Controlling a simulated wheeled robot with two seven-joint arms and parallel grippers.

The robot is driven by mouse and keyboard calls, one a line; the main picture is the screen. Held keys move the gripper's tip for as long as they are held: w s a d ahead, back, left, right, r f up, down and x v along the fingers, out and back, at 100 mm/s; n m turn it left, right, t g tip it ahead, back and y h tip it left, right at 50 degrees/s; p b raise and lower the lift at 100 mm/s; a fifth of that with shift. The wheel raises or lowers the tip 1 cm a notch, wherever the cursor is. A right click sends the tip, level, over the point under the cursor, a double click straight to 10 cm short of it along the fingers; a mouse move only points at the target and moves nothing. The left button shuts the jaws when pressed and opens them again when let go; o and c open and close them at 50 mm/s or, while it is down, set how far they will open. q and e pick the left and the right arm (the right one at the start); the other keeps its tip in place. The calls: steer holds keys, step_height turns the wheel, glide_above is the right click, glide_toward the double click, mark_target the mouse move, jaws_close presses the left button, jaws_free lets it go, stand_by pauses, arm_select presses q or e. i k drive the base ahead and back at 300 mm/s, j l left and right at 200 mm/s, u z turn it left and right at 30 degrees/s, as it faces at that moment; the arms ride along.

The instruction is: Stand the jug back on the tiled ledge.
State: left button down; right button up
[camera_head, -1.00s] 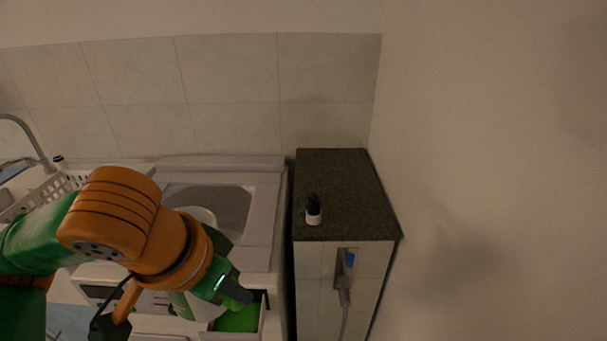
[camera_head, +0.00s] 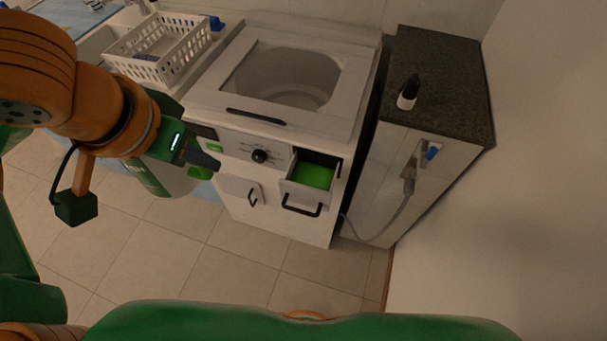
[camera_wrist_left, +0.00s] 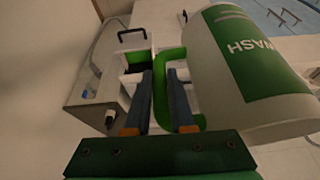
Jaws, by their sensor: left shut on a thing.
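The jug (camera_head: 168,180) is white with a green band, and it hangs from my left gripper (camera_head: 206,163) in front of the washing machine, above the floor. In the left wrist view the jug (camera_wrist_left: 262,65) shows large at the right, with "WASH" on its label. My left gripper (camera_wrist_left: 162,90) is shut on its green handle there. The arm hides part of the jug in the head view. My right gripper is not in view.
A white basket (camera_head: 160,50) stands at the back left.

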mark_target(464, 89)
steer(key=i+l+z, duration=0.1)
steer(key=z, duration=0.35)
steer(key=i+z, duration=0.25)
steer(key=z, duration=0.2)
steer(key=i+z, duration=0.2)
steer(key=z, duration=0.25)
steer(key=i+j+z, duration=0.1)
steer(key=z, duration=0.3)
steer(key=i+j+z, duration=0.15)
steer(key=z, duration=0.3)
steer(key=i, duration=0.1)
